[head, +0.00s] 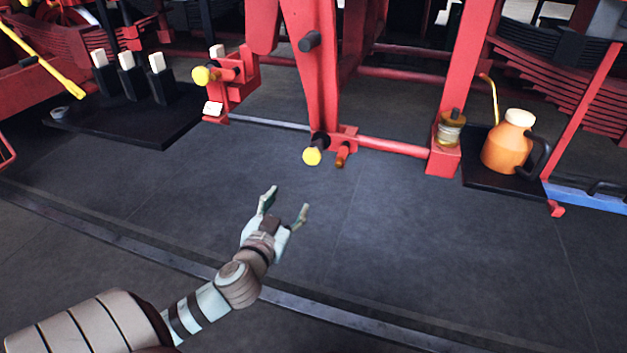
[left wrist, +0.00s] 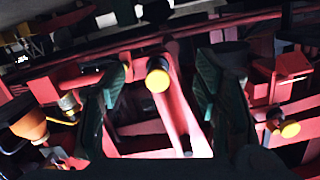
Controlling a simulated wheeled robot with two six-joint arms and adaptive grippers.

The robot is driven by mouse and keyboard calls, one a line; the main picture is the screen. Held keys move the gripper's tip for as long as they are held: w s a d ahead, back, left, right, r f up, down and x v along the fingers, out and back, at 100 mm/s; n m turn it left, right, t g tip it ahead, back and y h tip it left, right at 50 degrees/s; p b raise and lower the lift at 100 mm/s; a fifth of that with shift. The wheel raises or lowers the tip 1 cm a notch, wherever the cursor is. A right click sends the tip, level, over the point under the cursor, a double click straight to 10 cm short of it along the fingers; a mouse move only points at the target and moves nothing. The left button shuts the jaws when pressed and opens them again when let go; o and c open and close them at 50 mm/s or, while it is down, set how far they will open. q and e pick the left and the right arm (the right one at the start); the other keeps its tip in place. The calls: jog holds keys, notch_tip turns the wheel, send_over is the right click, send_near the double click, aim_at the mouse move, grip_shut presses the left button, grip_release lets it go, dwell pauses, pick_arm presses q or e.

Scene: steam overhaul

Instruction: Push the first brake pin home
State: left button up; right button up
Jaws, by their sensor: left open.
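A yellow-ended dark brake pin (head: 312,156) sticks out at the foot of the red hanging brake lever (head: 318,90). A second yellow-ended pin (head: 203,76) sticks out of a red bracket to the left. I cannot tell which is the first one. My left gripper (head: 285,203) is open and empty, lower left of the middle pin and apart from it, with its fingers pointing up towards the red frame. In the left wrist view a yellow pin end (left wrist: 158,80) shows between the two dark fingers (left wrist: 165,85). Another yellow end (left wrist: 290,129) shows at the right. My right gripper is out of view.
A black tray (head: 130,130) with white-topped blocks lies at the left. An orange oil can (head: 507,146) stands on a dark tray at the right, beside a brass cup (head: 451,128) on the red frame. The grey floor (head: 400,240) around the gripper is clear.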

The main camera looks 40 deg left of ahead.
pick_arm(q)
jog(key=t, duration=0.2)
send_near(311, 158)
jog(key=b+x, duration=0.1)
jog(key=x, duration=1)
jog(key=shift+b, duration=0.4)
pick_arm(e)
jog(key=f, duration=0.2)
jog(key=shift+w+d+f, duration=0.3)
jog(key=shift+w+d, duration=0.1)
pick_arm(q)
grip_shut()
